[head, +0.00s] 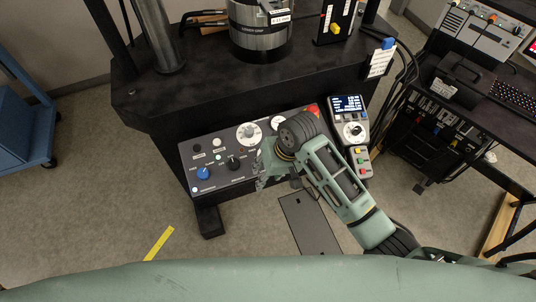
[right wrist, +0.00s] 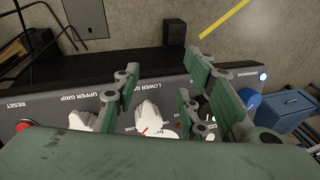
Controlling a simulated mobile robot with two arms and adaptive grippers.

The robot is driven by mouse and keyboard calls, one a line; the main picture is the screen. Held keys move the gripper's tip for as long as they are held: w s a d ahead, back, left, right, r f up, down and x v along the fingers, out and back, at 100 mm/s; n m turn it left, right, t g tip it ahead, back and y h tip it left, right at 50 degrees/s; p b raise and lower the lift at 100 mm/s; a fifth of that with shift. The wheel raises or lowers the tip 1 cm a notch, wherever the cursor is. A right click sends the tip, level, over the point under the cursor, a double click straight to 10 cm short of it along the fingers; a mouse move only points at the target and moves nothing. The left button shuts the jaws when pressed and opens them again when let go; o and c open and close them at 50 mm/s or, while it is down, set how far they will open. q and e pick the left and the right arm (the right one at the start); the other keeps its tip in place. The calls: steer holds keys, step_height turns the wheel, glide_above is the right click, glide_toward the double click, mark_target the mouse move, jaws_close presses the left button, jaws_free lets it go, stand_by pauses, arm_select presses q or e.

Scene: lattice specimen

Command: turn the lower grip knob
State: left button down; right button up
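The lower grip knob is a white knob (right wrist: 152,117) beside the "LOWER GRIP" label on the dark control panel in the right wrist view. In the head view it is a white dial (head: 249,131) on the panel's upper part. My right gripper (head: 263,168) is over the panel, just below the dial in the head view. In the right wrist view its green fingers (right wrist: 160,88) are spread apart, with the knob showing in the gap between them. I cannot tell whether any finger touches it. My palm hides the near part of the panel. My left gripper is out of view.
A second white knob (right wrist: 84,119) sits by the "UPPER GRIP" label. A blue knob (head: 203,174) and a black knob (head: 233,163) are also on the panel (head: 222,186). A handset with a screen (head: 347,104) stands to the right. Cables hang farther right.

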steer(key=shift+h, duration=0.4)
steer(key=w+r, duration=0.1)
steer(key=w+a+r, duration=0.1)
steer(key=w+r, duration=0.1)
steer(key=w, duration=0.1)
steer(key=shift+a+r, duration=0.1)
steer(key=shift+a, duration=0.2)
steer(key=shift+m+g+h, duration=0.3)
steer(key=shift+g+h, duration=0.1)
steer(key=shift+h, duration=0.3)
steer(key=w+r, duration=0.1)
steer(key=w+d+r, duration=0.1)
steer(key=w+r, duration=0.1)
steer(key=shift+w+r, duration=0.2)
steer(key=shift+r, duration=0.1)
steer(key=shift+w+d+r, duration=0.15)
steer(key=shift+w+r, duration=0.05)
steer(key=shift+w, duration=0.15)
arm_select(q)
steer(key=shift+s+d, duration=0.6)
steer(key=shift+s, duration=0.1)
arm_select(e)
steer(key=f, duration=0.7)
steer(key=shift+a+f, duration=0.2)
steer(key=shift+f, duration=0.05)
steer(key=shift+c, duration=0.5)
jaws_close()
